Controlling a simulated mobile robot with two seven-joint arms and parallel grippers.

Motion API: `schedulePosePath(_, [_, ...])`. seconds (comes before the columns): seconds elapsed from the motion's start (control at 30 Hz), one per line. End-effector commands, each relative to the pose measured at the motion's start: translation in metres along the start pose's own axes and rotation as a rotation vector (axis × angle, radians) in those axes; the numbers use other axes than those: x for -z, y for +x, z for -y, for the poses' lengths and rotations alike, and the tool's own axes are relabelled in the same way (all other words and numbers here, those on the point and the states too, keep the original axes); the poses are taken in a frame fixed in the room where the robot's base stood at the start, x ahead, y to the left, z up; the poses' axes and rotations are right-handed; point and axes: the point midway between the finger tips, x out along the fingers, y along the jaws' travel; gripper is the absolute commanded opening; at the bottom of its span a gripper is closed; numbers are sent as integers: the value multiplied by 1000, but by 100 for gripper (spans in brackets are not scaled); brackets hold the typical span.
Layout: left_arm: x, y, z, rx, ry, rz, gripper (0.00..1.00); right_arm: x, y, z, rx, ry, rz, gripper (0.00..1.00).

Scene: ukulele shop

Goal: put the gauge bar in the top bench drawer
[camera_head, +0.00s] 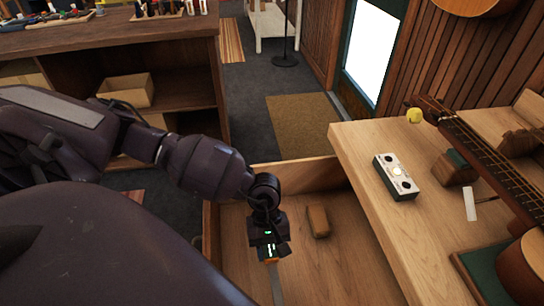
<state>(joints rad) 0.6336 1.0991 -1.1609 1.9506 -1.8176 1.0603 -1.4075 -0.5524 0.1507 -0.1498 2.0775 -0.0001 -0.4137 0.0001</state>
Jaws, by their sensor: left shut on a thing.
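The open top bench drawer (335,262) is pale wood and sits at lower centre, pulled out from the bench. My left gripper (270,258) is over the drawer's inside, pointing down, shut on the gauge bar (277,286). The gauge bar is a thin grey strip hanging below the fingers. Its lower end runs toward the bottom picture edge, and I cannot tell whether it touches the drawer floor. A small brown block (318,221) lies in the drawer, right of the gripper. My right gripper is not in view.
The bench top (372,143) at right carries a white-and-black box (396,177), a yellow ball (414,116), a white strip (470,204) and a ukulele (484,155). A dark wooden counter (165,40) with shelves stands at upper left. Carpet and a mat (303,127) lie beyond the drawer.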

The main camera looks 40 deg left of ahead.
Motion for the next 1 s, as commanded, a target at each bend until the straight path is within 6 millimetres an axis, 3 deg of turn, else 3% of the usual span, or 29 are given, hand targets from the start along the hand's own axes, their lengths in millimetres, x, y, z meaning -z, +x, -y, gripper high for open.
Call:
schedulePosePath(0.5, [14, 37, 0, 2, -1, 3, 8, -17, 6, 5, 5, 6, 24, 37])
schedulePosePath(1.0, [20, 47, 0, 0, 1, 1, 8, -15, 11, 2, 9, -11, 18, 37])
